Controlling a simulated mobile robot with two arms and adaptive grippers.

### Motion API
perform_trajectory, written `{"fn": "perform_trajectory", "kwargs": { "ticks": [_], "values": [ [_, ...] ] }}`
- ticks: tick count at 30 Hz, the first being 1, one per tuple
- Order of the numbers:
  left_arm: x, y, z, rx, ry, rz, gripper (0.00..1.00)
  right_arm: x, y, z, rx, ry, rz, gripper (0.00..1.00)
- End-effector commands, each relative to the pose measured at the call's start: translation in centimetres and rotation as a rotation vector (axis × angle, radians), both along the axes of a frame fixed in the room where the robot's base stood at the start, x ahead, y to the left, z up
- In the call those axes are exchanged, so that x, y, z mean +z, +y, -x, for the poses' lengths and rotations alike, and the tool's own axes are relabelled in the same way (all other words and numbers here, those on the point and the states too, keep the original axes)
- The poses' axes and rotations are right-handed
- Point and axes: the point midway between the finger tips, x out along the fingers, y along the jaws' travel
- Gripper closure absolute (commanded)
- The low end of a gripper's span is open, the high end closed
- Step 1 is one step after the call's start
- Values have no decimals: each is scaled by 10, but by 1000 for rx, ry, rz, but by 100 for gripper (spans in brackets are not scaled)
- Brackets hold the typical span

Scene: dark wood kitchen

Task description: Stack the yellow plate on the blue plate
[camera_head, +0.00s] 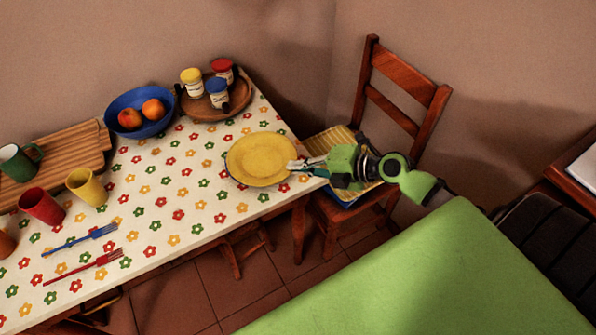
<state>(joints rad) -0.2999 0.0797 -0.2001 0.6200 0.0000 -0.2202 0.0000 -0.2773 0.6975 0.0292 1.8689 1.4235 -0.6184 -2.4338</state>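The yellow plate (258,158) lies near the right end of the flower-patterned table (190,225). My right gripper (291,165) reaches in from the right, and its fingertips overlap the plate's right rim. The fingers are small here, so I cannot tell if they are closed on the rim. My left gripper is not in view.
A blue bowl (118,101) of fruit and a brown tray (240,101) with jars stand at the back. A wooden chair (408,90) stands at the table's right end.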

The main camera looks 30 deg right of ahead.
Motion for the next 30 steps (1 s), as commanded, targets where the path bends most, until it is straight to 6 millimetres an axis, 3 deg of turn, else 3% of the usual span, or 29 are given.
{"fn": "perform_trajectory", "kwargs": {
  "ticks": [11,24,26,30],
  "values": [
    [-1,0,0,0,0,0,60,-9,0,0,0,-2,1,100],
    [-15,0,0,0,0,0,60,-17,-1,0,-1,-2,2,100],
    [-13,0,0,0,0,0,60,-15,-1,0,-1,-2,2,82],
    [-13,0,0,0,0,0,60,-15,-1,0,-1,-1,1,79]
  ]
}}
